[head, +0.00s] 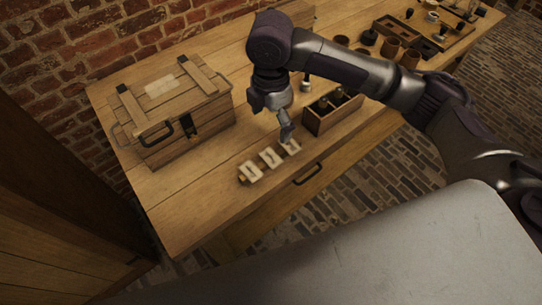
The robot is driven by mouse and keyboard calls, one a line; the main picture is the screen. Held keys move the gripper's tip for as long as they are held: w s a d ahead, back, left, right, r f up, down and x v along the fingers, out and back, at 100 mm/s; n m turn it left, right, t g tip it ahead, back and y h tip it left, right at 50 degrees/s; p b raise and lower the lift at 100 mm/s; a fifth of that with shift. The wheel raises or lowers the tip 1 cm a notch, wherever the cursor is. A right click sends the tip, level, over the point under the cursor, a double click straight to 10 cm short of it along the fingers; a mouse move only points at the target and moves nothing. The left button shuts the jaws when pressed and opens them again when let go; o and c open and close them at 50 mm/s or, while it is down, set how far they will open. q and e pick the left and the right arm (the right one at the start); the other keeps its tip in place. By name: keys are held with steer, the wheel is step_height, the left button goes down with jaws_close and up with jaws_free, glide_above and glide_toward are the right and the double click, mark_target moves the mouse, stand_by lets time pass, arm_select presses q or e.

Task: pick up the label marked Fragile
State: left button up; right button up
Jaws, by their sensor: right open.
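Three small pale labels lie in a slanting row near the front edge of the table: a left label (250,172), a middle label (270,158) and a right label (292,148). Each seems to bear a dark mark, but the marks are too small to read, so I cannot tell which says Fragile. My right gripper (288,138) points down, open, at the right label and partly covers it. I cannot tell whether it touches the label. My left gripper is not in view.
A wooden chest (172,108) with a dark handle stands at the left. A small wooden box (332,110) holding dark jars stands just right of my gripper. Several pots and a tray (440,38) sit at the far right. The table (195,205) is bare at its front left.

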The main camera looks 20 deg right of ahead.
glide_above(273, 157)
steer(key=f, duration=0.6)
steer(key=shift+w+a+f, duration=0.15)
steer(key=shift+w+f, duration=0.15)
steer(key=f, duration=0.2)
steer(key=f+p, duration=0.1)
steer(key=f, duration=0.1)
steer(key=shift+s+f, duration=0.1)
steer(key=shift+s, duration=0.15)
steer(key=shift+f, duration=0.6)
steer(key=shift+f+p, duration=0.25)
steer(key=shift+p, duration=0.15)
steer(key=shift+c, duration=0.2)
steer(key=c, duration=0.7)
